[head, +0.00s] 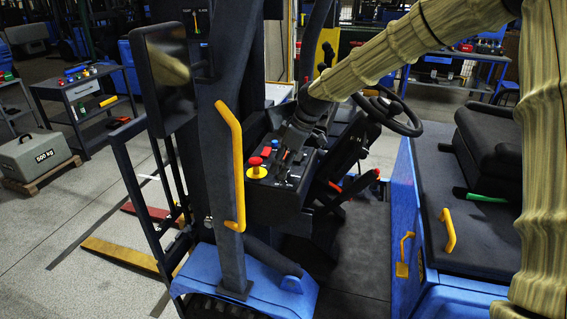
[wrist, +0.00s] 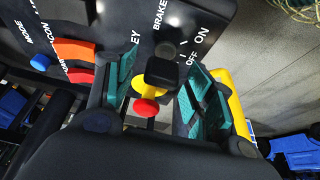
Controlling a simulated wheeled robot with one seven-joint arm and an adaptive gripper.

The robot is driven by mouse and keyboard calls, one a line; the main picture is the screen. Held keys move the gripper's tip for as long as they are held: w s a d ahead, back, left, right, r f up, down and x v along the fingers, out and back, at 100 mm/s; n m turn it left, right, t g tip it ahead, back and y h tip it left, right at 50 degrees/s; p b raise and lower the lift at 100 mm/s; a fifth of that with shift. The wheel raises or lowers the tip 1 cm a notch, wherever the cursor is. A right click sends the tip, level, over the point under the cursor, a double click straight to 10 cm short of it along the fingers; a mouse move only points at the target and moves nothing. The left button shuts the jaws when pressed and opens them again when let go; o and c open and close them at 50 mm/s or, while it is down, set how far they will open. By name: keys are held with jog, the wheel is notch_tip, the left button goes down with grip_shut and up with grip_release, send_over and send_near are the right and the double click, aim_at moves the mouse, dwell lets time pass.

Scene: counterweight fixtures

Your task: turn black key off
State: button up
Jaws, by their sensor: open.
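The black key (wrist: 163,72) stands out from the dark control panel (wrist: 112,14) in the wrist view, near the printed words OFF and ON. Its exact angle is hard to read. My gripper (wrist: 158,80) is open, with one teal-padded finger to the left of the key and the other to its right. A gap shows on both sides, and I cannot tell whether either pad touches. In the head view my gripper (head: 287,150) is low over the panel and hides the key.
A yellow part with a red knob (wrist: 146,107) sits close below the key. Red and orange switches (wrist: 75,52) and a blue button (wrist: 39,63) lie to the left. A red emergency button (head: 256,162), a steering wheel (head: 392,113) and a yellow handle (head: 234,165) surround the panel.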

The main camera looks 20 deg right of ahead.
jog(key=v, duration=1.2)
jog(key=shift+d, duration=0.2)
jog(key=shift+f, duration=0.1)
